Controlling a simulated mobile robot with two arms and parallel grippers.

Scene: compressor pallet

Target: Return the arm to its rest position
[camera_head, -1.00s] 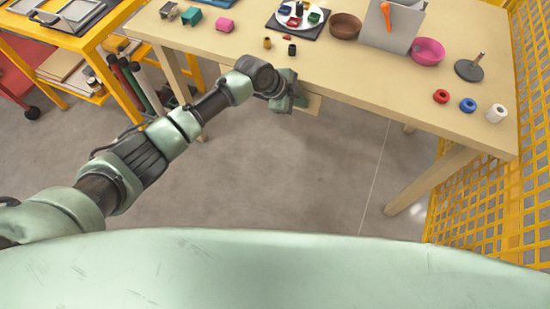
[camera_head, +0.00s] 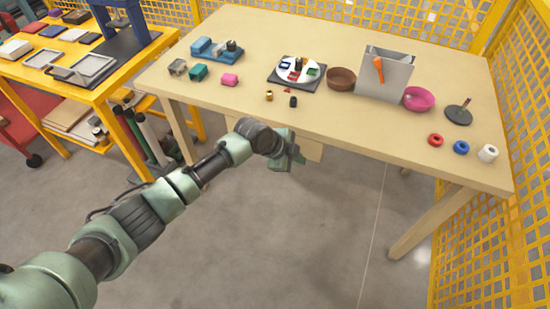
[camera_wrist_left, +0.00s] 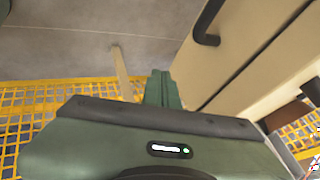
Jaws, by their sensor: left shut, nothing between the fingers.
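My left arm comes in from the left in the head view and reaches toward the front edge of the wooden table (camera_head: 330,121). My left gripper (camera_head: 298,162) is in front of that edge, below the tabletop, over the grey floor. In the left wrist view its green fingers (camera_wrist_left: 162,88) are together with nothing between them. The table's drawer front with a dark handle (camera_wrist_left: 208,25) shows close beside them. My right arm is not in view.
The table bears a turntable with small parts (camera_head: 298,70), a brown bowl (camera_head: 341,79), a grey bin (camera_head: 385,82), a pink bowl (camera_head: 418,99) and several coloured rolls. A yellow workbench (camera_head: 105,72) stands left, yellow mesh fencing (camera_head: 515,150) right. The floor before the table is open.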

